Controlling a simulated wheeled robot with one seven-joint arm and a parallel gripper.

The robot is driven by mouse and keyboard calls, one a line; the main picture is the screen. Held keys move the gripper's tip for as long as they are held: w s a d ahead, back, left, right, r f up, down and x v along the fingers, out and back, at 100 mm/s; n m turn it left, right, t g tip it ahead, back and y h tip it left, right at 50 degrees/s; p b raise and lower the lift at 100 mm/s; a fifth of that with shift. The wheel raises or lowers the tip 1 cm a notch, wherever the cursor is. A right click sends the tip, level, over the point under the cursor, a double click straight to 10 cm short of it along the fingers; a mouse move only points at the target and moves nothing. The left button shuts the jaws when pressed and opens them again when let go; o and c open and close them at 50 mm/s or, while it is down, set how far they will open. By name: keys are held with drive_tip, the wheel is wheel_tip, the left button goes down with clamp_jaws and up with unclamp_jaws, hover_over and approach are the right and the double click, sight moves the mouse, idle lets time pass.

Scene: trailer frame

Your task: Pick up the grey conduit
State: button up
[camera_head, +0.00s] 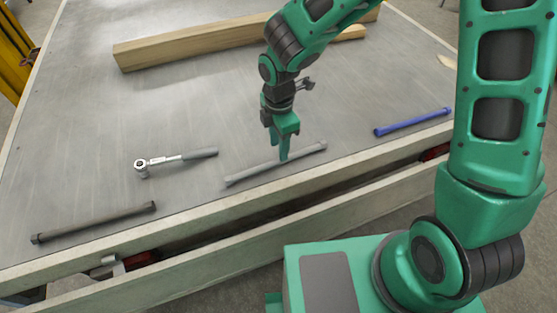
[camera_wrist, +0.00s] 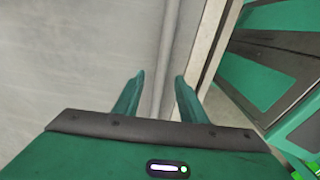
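The grey conduit (camera_head: 250,173) is a straight light-grey rod lying on the flat grey trailer bed near its front edge, slanting up to the right. My gripper (camera_head: 280,154) points down over the conduit's middle, with its fingertips at or just above it. The gripper is open. I cannot tell exactly how far the fingertips are from the bed.
A ratchet wrench (camera_head: 175,160) lies left of the conduit, and a dark rod (camera_head: 95,222) lies further left. A blue rod (camera_head: 412,122) lies to the right. A long wooden beam (camera_head: 195,42) lies at the back. The trailer's raised front rail (camera_head: 210,203) runs close beside the conduit.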

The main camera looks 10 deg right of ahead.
sight(278, 162)
drive_tip(key=shift+s+a+f, duration=0.1)
drive_tip(key=shift+f, duration=1.25)
drive_tip(key=shift+s+a+f, duration=0.1)
drive_tip(key=shift+f, duration=1.2)
clamp_jaws()
